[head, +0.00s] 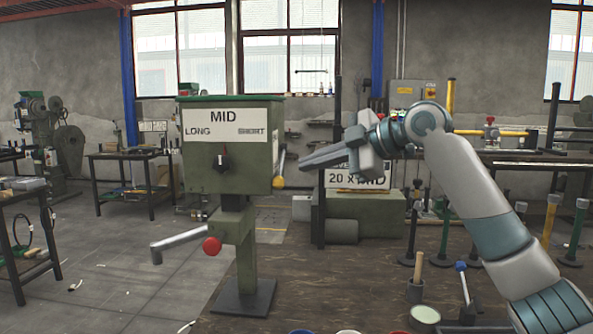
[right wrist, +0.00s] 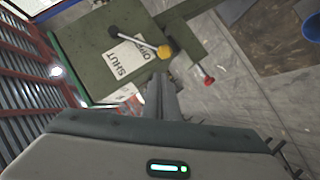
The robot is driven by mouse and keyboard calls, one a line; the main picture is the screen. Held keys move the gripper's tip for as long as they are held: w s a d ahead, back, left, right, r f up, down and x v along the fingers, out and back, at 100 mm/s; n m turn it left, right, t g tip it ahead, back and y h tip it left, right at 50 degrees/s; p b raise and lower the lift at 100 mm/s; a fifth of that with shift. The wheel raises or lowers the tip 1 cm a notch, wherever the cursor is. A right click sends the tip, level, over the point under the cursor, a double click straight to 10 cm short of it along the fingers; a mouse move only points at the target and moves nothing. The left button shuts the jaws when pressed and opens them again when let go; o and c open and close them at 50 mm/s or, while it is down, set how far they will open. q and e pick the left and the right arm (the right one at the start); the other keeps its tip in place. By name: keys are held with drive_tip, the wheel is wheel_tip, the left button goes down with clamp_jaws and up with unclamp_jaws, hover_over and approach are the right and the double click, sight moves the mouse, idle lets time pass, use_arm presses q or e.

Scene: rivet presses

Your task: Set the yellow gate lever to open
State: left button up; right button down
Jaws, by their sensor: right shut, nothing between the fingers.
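The yellow gate lever (head: 279,183) is on the right side of the green press (head: 206,163) in the head view, its yellow knob low. In the right wrist view its rod ends in the yellow knob (right wrist: 165,51), beside a white plate (right wrist: 127,66) reading SHUT and OPEN. The rod and knob lie nearer the word OPEN, partly covering it. Which setting it is in I cannot tell for sure. My right gripper (head: 304,165) is shut and empty, just right of the lever; its fingertips (right wrist: 158,82) appear apart from the knob. My left gripper is not in view.
Below are a red ball (head: 212,246) and a grey crank arm (head: 180,241). Cups and tools crowd the bench's right front.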

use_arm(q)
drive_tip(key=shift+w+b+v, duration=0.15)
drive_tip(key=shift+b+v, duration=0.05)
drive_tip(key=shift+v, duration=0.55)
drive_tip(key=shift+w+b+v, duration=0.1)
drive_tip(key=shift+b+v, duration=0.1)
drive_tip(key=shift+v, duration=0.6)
use_arm(e)
drive_tip(key=v, duration=1)
drive_tip(key=shift+s+d, duration=0.2)
drive_tip(key=shift+d, duration=0.05)
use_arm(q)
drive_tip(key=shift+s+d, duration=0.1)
